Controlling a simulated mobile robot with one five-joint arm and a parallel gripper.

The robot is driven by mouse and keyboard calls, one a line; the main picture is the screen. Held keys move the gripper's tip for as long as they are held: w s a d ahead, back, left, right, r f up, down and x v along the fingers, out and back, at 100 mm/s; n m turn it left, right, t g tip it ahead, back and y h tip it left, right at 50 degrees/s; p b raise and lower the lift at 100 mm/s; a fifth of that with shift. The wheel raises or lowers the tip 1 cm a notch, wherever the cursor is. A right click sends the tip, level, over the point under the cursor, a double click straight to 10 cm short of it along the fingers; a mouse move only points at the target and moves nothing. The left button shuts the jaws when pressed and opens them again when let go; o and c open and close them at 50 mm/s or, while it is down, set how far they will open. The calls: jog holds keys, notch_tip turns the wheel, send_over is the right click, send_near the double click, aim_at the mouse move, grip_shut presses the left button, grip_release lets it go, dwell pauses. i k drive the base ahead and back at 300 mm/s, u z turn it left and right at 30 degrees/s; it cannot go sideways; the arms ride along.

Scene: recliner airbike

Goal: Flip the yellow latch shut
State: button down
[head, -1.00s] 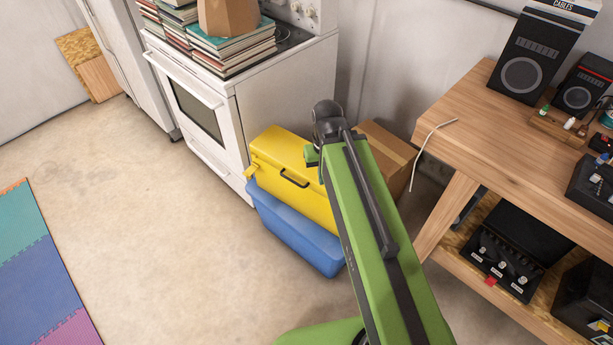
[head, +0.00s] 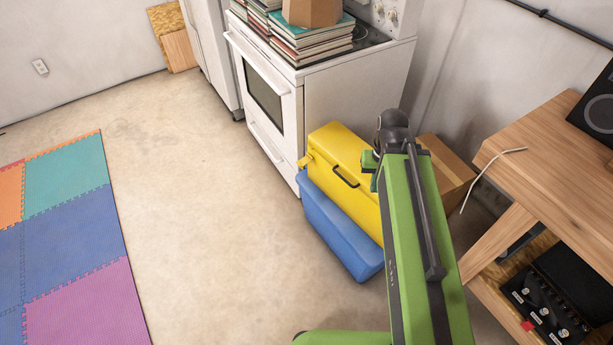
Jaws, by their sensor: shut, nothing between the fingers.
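A yellow box (head: 345,148) with a black handle (head: 345,177) on its long side sits on top of a blue bin (head: 335,227) beside the stove. A small yellow tab (head: 305,161), which looks like the latch, sticks out at the box's left end. Its exact angle is too small to tell. My green arm reaches up at the right and covers the right part of the box. Its dark joint (head: 393,130) is in front of the box's right end. My gripper and its fingertips are hidden behind the arm, so I see no contact with the latch.
A white stove (head: 340,95) with stacked books (head: 309,40) stands behind the box. A cardboard box (head: 447,170) and a wooden workbench (head: 560,140) are to the right. The floor (head: 195,180) left of the bins is clear up to the foam mats (head: 70,235).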

aim_at(306, 159)
jog(key=u, duration=0.4)
jog(key=k, duration=1.3)
jog(key=u, duration=0.95)
jog(key=i, duration=0.45)
jog(key=u, duration=0.5)
jog(key=i, duration=2.2)
jog(key=z, duration=0.2)
